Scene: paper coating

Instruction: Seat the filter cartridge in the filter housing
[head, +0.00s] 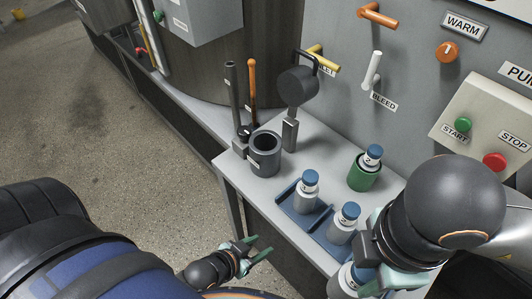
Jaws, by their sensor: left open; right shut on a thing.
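White cartridges with blue tops are in view; I cannot tell them apart by label. My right gripper (368,282) is shut at the lower right on a white cartridge (341,284), which it partly hides; I cannot tell if it is clear of the blue tray. A dark grey open-topped cylinder (265,153), apparently the filter housing, stands upright on the bench's left end. Its opening looks empty. A round black lid with a handle (297,86) is raised on a post behind it. My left gripper (256,252) is open and empty, beyond the bench's front edge.
A blue tray (285,193) holds two upright cartridges (308,190) (343,223). A green holder (361,181) holds another cartridge (372,157). An orange-handled lever (252,80) and a dark rod (231,90) stand behind the housing. A panel with valve handles and buttons (463,124) borders the bench.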

